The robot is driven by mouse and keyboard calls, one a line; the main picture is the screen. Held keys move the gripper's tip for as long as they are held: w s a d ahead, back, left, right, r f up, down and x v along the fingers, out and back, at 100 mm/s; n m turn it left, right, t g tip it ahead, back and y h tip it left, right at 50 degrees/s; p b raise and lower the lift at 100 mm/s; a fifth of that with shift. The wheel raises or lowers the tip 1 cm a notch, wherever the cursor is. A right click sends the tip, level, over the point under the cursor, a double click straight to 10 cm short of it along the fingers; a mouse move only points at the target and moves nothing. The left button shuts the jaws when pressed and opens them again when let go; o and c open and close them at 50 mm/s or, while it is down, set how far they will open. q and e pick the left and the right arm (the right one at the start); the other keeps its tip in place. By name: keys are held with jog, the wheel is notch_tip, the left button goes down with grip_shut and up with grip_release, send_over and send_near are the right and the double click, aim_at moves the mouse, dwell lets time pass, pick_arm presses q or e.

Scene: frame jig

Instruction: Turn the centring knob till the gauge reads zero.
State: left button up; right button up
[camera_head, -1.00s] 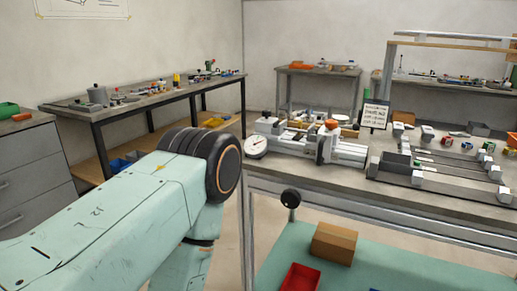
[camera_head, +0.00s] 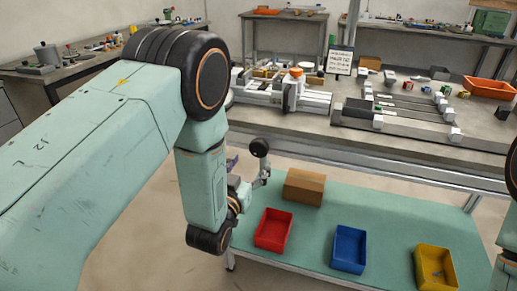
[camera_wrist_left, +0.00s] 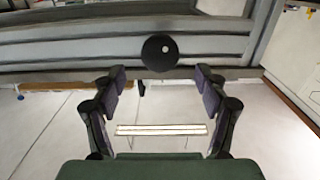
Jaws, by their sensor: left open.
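The black round centring knob (camera_head: 260,147) sits on a short stem at the front edge of the workbench. In the left wrist view the knob (camera_wrist_left: 160,52) shows between and just beyond the fingertips, with a gap on both sides. My left gripper (camera_head: 249,170) is open and empty, just below and beside the knob; it also shows in the left wrist view (camera_wrist_left: 159,80). The gauge is hidden behind my left arm except perhaps a pale sliver of its rim, so its reading cannot be seen. My right gripper is out of view.
The workbench (camera_head: 300,122) carries a grey clamping fixture (camera_head: 310,100), long rails and a small sign (camera_head: 340,62). On the lower green shelf (camera_head: 390,210) stand a cardboard box (camera_head: 304,187) and red (camera_head: 273,229), blue (camera_head: 348,249) and yellow (camera_head: 437,267) bins.

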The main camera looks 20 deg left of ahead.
aim_at(258, 151)
pick_arm(q)
jog(key=w+b, duration=0.1)
jog(key=w, duration=0.6)
jog(key=shift+w+d+b, duration=0.1)
jog(key=shift+w+b, duration=0.2)
jog(key=c, duration=1.1)
jog(key=n+p, duration=0.1)
jog(key=n, duration=0.2)
jog(key=shift+n, duration=0.4)
jog(key=shift+d+n+p, duration=0.1)
jog(key=shift+n+p, duration=0.7)
jog(key=shift+n, duration=1.2)
